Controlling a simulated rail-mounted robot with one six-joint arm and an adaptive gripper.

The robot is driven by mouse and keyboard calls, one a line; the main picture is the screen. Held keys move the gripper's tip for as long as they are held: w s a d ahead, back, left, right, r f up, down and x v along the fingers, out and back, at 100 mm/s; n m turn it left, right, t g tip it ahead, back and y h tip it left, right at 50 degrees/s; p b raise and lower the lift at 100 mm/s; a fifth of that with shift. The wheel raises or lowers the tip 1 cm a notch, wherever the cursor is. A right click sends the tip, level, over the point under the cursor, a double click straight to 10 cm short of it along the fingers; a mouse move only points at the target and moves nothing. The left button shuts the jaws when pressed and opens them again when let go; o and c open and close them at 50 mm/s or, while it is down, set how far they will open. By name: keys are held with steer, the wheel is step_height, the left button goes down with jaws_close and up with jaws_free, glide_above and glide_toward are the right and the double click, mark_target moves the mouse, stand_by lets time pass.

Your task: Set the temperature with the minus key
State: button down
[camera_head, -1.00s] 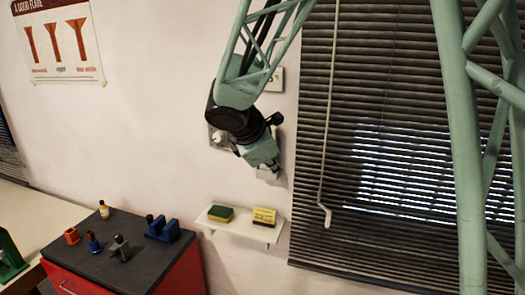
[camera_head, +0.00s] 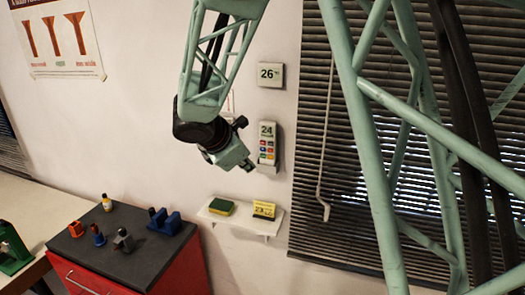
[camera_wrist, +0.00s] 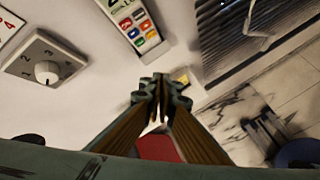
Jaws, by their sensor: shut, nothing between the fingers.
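A white handset (camera_head: 267,150) with a screen reading 24 and several coloured keys hangs on the wall. Its key side shows at the top of the wrist view (camera_wrist: 138,26), partly cut off. The key marks are too small to read, so I cannot tell which is minus. A wall display (camera_head: 271,74) above it reads 26. A yellow card (camera_head: 264,210) stands on the shelf below, its writing too small to read surely. My gripper (camera_head: 248,167) is left of the handset's lower part, apart from it in the picture. Its fingertips (camera_wrist: 160,80) are shut and empty.
A small wall shelf (camera_head: 238,224) also bears a green and yellow sponge (camera_head: 222,206). A dial with a knob (camera_wrist: 46,70) is on the wall. Blinds (camera_head: 310,170) hang to the right. A red cabinet (camera_head: 185,268) with small tools stands at lower left.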

steer(key=shift+w, duration=0.1)
steer(key=p, duration=0.3)
glide_toward(262, 155)
steer(key=shift+s+f+x, duration=0.15)
steer(key=shift+x, duration=0.7)
steer(key=shift+s+f+x, duration=0.15)
steer(key=shift+x, duration=0.7)
steer(key=shift+s+f+x, duration=0.15)
steer(key=shift+x, duration=0.7)
steer(key=shift+w+d, duration=0.2)
steer(key=shift+w, duration=0.7)
stand_by(1.0)
steer(key=shift+s+b, duration=0.1)
steer(key=shift+b, duration=0.25)
steer(key=shift+s+a+b, duration=0.25)
steer(key=shift+s+b, duration=0.15)
steer(key=shift+s, duration=0.35)
steer(key=shift+s, duration=0.15)
steer(key=shift+s+a+b, duration=0.25)
steer(key=shift+s+b, duration=0.1)
steer(key=shift+s, duration=0.4)
steer(key=shift+s+a+b, duration=0.3)
steer(key=shift+s+b, duration=0.05)
steer(key=shift+s, duration=0.45)
steer(key=shift+s+a+b, duration=0.25)
steer(key=shift+s+b, duration=0.1)
steer(key=shift+s, duration=0.4)
